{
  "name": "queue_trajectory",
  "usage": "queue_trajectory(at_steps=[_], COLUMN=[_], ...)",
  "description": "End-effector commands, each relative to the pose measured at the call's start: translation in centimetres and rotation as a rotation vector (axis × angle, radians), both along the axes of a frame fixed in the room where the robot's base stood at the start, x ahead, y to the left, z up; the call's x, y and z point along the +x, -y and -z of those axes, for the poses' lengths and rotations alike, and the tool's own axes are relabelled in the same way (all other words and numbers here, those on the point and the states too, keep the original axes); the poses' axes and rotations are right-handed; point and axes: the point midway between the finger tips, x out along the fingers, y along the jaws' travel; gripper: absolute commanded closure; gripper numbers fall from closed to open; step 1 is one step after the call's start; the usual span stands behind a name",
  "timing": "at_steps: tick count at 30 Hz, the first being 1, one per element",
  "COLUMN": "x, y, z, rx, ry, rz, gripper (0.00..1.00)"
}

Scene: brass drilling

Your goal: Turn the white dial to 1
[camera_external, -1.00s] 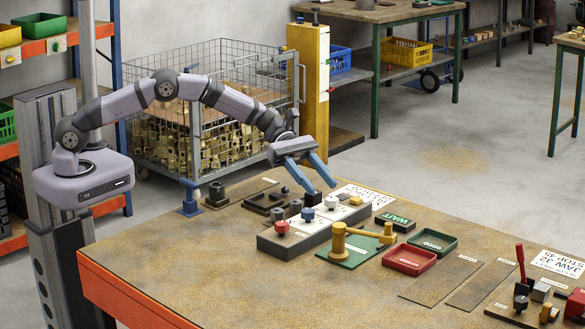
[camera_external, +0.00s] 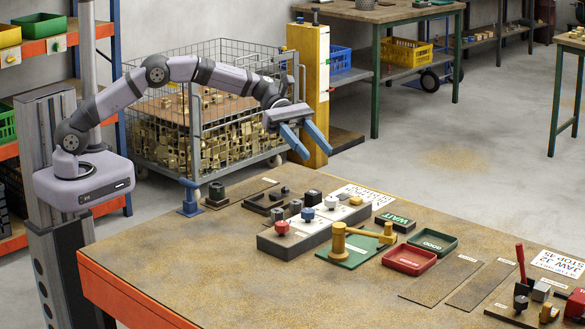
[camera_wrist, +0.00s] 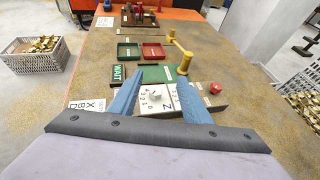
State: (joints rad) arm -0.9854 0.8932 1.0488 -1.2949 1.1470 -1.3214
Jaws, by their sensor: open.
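The white dial (camera_external: 331,202) sits on the long low dial panel (camera_external: 296,243), to the right of a blue dial (camera_external: 307,214) and a red dial (camera_external: 282,227). In the wrist view the white dial (camera_wrist: 155,96) shows between my fingers, with printed numbers along its left side. I cannot read for sure which number it points to. The red dial also shows in the wrist view (camera_wrist: 215,87). My gripper (camera_external: 316,154) is open and empty, well above the panel and apart from the dial; its two blue fingers also show in the wrist view (camera_wrist: 158,80).
A red tray (camera_external: 409,260), a green tray (camera_external: 433,242) and a WAIT block (camera_external: 395,222) lie to the right. The table's front left is clear.

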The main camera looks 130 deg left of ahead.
Motion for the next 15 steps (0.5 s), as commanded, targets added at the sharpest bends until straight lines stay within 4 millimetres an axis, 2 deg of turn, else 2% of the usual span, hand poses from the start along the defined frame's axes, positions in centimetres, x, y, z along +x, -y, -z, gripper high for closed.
queue_trajectory(at_steps=[1,3,11,15], x=[0.0,0.0,2.2,3.1], y=[0.0,0.0,0.5,0.9], z=[-2.0,-4.2,-1.1,0.6], rx=[0.007,0.007,0.274,0.497], ry=[0.004,0.004,-0.063,-0.119], rz=[0.0,0.0,0.006,0.036], gripper=[0.56,0.56,0.56,0.56])
